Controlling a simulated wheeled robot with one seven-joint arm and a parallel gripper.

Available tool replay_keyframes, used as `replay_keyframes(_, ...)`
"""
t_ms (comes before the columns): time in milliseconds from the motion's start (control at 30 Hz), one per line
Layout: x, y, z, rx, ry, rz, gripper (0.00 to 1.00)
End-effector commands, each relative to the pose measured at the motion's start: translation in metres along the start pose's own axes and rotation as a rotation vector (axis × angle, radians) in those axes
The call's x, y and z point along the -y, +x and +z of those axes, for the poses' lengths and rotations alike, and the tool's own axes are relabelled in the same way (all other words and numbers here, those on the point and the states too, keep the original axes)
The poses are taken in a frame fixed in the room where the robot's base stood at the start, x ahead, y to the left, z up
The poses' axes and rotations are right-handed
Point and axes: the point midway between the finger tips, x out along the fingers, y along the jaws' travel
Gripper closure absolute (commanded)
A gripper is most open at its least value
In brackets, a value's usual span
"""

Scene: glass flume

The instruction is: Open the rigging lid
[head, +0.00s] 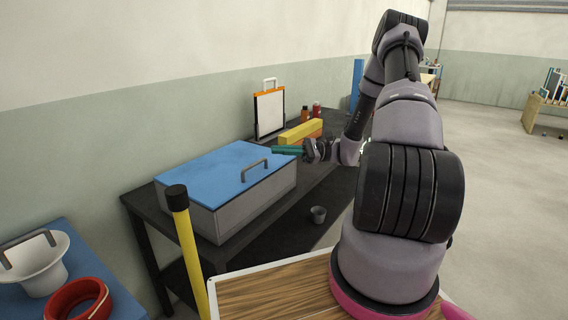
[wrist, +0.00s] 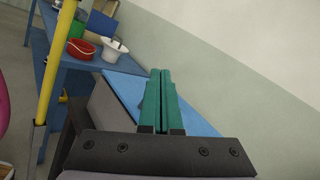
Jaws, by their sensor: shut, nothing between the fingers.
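The rigging box (head: 232,210) is grey and stands on a dark table. Its blue lid (head: 215,168) is closed and has a grey bar handle (head: 255,168) near the front edge. My gripper (head: 275,150) has green fingers and is at the lid's right end, behind the handle. In the wrist view the fingers (wrist: 160,80) are shut together, empty, and point over the blue lid (wrist: 125,88). The handle is not clear in the wrist view, and I cannot tell whether the fingers touch the lid.
A yellow post (head: 188,240) with a black cap stands in front of the box's left end. A yellow block (head: 300,132) and a framed white board (head: 270,112) stand behind.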

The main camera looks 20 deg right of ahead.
Motion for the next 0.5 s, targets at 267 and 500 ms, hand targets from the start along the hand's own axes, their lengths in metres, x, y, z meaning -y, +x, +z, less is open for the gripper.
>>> replay_keyframes(267, -0.002, -0.062, -0.085, 0.168, 0.088, -0.498, 1.0)
replay_keyframes(500, -0.017, -0.103, -0.135, 0.228, 0.12, -0.807, 1.0)
